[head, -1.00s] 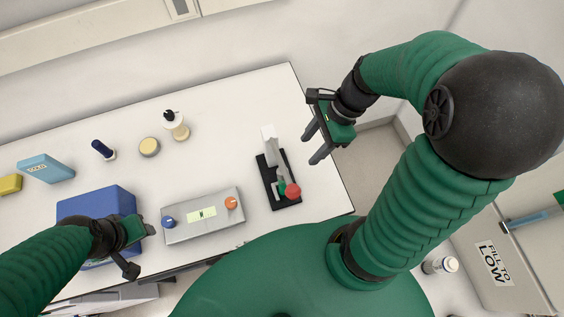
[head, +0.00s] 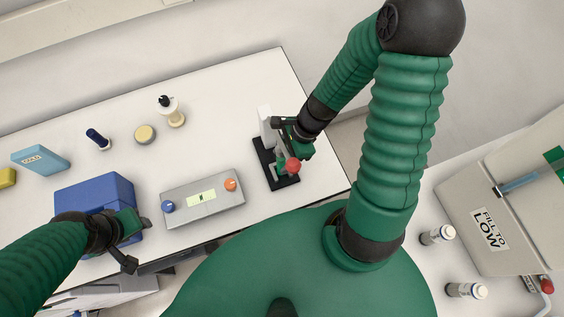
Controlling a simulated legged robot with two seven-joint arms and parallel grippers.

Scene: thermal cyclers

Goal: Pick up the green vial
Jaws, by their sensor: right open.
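A small green piece (head: 281,168) shows beside a red ball-shaped top (head: 293,165) on a black stand (head: 284,183) near the table's right end. I cannot tell whether this is the green vial; no other clear green vial shows. My right gripper (head: 279,135) is open and empty, beside and over the stand's white upright part (head: 265,118). It hides some of the stand, and I cannot tell whether it touches it.
A grey device with knobs (head: 203,198) stands left of the stand. A white bottle (head: 172,112), a round tan lid (head: 145,134) and a dark blue vial (head: 98,139) stand farther back. The table's back middle is clear.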

